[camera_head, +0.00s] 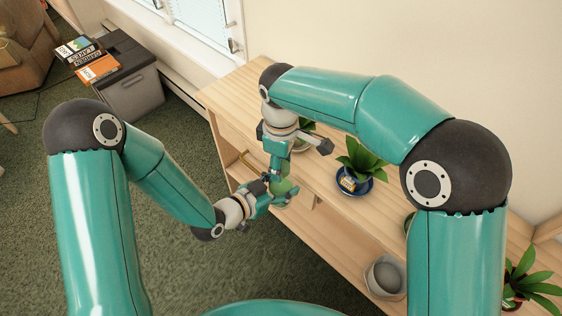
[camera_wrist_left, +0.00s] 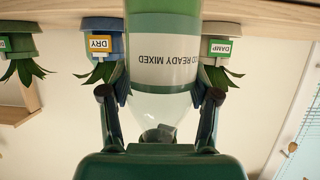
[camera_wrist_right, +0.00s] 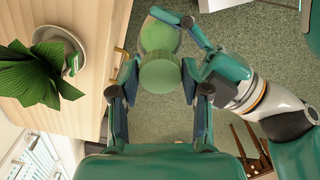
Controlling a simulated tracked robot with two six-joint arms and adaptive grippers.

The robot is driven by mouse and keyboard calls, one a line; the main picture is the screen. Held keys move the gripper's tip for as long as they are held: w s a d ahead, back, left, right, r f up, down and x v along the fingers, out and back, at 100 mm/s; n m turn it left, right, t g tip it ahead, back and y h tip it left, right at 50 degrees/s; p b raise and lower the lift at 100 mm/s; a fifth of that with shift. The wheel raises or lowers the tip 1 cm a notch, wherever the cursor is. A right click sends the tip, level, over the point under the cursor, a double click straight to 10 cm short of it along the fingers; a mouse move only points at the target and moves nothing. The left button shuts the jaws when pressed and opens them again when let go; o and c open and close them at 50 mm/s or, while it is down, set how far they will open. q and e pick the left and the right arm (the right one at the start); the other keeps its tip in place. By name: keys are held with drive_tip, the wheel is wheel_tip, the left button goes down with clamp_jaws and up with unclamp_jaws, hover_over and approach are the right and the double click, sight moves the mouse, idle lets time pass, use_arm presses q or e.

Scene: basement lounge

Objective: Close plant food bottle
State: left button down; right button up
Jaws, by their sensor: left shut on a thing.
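The plant food bottle (camera_wrist_left: 163,52) is clear, with a white label reading "READY MIXED" and a green part. My left gripper (camera_wrist_left: 160,95) is shut around its side; the left wrist view is upside down. In the head view my left gripper (camera_head: 268,192) reaches the bottle from the left. A round green cap (camera_wrist_right: 160,74) lies between the fingertips of my right gripper (camera_wrist_right: 160,68), which looks shut on it from above. The bottle (camera_wrist_right: 158,36) shows beyond the cap. The bottle's mouth is hidden, so I cannot tell whether the cap touches it.
A wooden shelf unit (camera_head: 235,93) runs along the wall beside my grippers. On it are a potted plant in a blue pot (camera_head: 354,184) and other plants. Pots with DRY (camera_wrist_left: 100,43) and DAMP (camera_wrist_left: 217,48) tags stand behind the bottle. A grey bowl (camera_head: 384,279) sits lower down.

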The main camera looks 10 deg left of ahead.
drive_tip(key=c, duration=0.3)
drive_tip(key=m, duration=0.4)
drive_tip(key=shift+m, duration=0.4)
drive_tip(key=shift+c, duration=0.3)
drive_tip(key=o, duration=1.3)
drive_tip(key=shift+r, duration=2.3)
drive_tip(key=shift+c, duration=0.4)
